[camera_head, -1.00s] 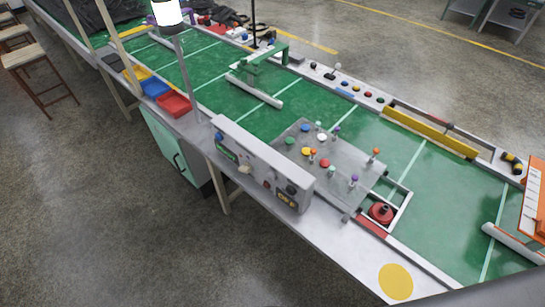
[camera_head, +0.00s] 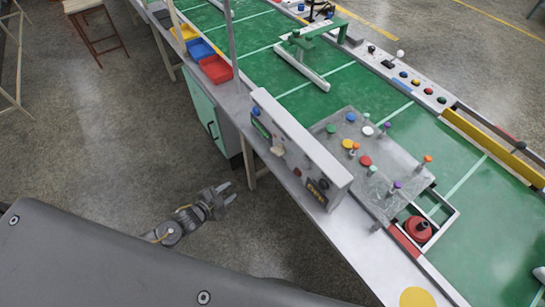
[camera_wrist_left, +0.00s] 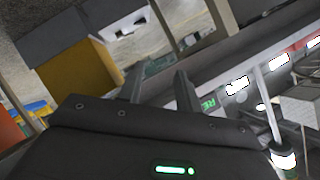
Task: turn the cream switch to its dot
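The cream switch (camera_head: 278,150) is a small pale knob on the sloped front of a long grey control box (camera_head: 300,140) at the table's near edge. Its dot is too small to make out. My left gripper (camera_head: 228,193) is in the head view, left of and below the box, over the floor and apart from the switch. Its two fingers are spread and empty. In the left wrist view the fingers (camera_wrist_left: 160,86) also stand apart with nothing between them. I cannot pick out the switch for certain there. My right gripper is not in view.
The box also carries a blue button (camera_head: 256,111), a green display and dark knobs. Behind it is a grey plate (camera_head: 390,165) with coloured pegs. Red, blue and yellow bins (camera_head: 215,69) stand at the upper left. A green cabinet (camera_head: 203,115) is under the table.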

